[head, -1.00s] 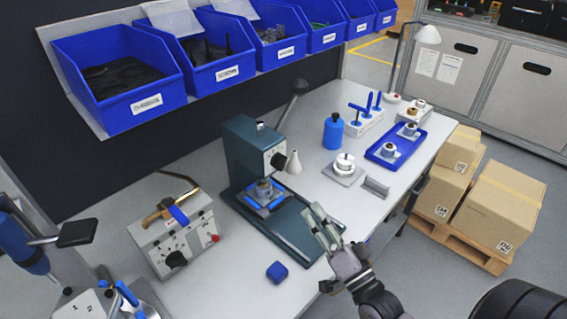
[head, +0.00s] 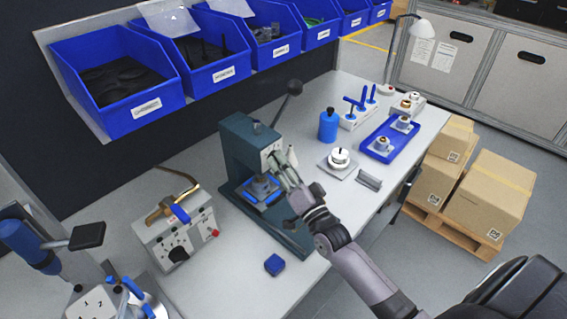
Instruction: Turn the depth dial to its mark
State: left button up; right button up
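The dark green press (head: 238,143) stands on the bench. A pale plate (head: 268,147) is on the front of its head. The black round dial on that front is now mostly hidden by my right gripper. My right gripper (head: 281,165) reaches in from the lower right, with its fingertips at the front of the press head. I cannot tell whether the fingers touch the dial, or how far apart they are. The dial's mark is too small to read. A metal part (head: 262,186) sits in the blue holder under the head. My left gripper is out of view.
A grey control box (head: 180,236) with a black knob and red button stands left of the press. A blue bottle (head: 328,126), a round gauge stand (head: 340,159) and a blue tray (head: 378,152) are to the right.

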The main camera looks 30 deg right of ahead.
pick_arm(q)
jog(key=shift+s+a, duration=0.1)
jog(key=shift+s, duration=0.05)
pick_arm(e)
jog(key=shift+c, duration=0.2)
jog(key=shift+c, duration=0.7)
jog(key=shift+s, duration=0.1)
grip_shut()
pick_arm(q)
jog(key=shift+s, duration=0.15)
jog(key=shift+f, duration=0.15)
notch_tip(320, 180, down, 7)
jog(key=b, duration=0.7)
pick_arm(e)
jog(key=shift+d+r+n+g+y, duration=0.15)
jog(key=shift+n+y, duration=1.25)
jog(key=shift+n, duration=1.35)
jog(key=shift+r+n+g+y, duration=0.1)
jog(key=shift+n+y, duration=1.3)
jog(key=shift+n, duration=1.4)
jog(key=shift+d+r+n+g+y, duration=0.15)
jog(key=shift+n+y, duration=1.25)
jog(key=shift+n, duration=1.35)
jog(key=shift+a+n, duration=0.1)
jog(key=shift+n, duration=0.2)
